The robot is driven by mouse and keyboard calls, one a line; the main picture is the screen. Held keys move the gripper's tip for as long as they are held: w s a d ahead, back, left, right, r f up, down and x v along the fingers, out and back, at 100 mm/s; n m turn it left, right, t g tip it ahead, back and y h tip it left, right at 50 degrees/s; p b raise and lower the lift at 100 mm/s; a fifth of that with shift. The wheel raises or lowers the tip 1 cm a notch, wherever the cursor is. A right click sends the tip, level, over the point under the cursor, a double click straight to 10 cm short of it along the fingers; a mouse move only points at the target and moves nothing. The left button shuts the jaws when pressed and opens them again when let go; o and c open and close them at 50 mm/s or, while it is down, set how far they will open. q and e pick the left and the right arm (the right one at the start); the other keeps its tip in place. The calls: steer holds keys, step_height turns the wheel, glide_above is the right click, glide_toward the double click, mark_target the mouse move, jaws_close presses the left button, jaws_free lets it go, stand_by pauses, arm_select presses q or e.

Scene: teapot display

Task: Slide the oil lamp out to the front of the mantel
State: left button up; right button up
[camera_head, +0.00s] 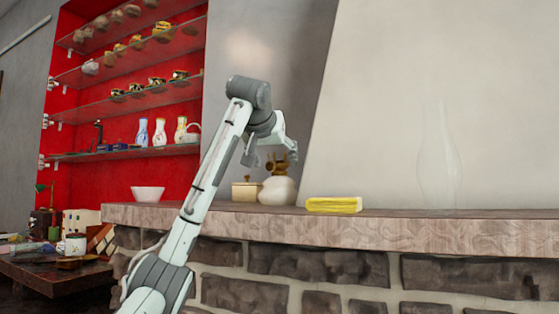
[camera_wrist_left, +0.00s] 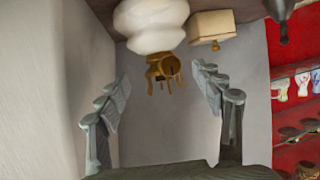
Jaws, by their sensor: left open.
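The oil lamp (camera_head: 278,191), a round white body with a brass burner on top, stands upright on the stone mantel (camera_head: 420,229). In the left wrist view the lamp (camera_wrist_left: 152,22) appears upside down at the top, its brass burner pointing down between my fingertips. My left gripper (camera_head: 271,158) is open and empty, just above and over the lamp. Its two fingers also show in the left wrist view (camera_wrist_left: 162,82), spread on either side of the burner. My right gripper is not in view.
A tan lidded box (camera_head: 245,191) stands close left of the lamp, a white bowl (camera_head: 147,194) farther left.

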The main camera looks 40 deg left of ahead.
mark_target(278, 169)
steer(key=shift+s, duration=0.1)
arm_select(q)
steer(key=p+x, duration=0.1)
steer(key=x, duration=0.6)
steer(key=shift+w, duration=0.1)
steer(key=shift+w+a+f, duration=0.2)
steer(key=shift+w, duration=0.05)
steer(key=c, duration=1.4)
jaws_close()
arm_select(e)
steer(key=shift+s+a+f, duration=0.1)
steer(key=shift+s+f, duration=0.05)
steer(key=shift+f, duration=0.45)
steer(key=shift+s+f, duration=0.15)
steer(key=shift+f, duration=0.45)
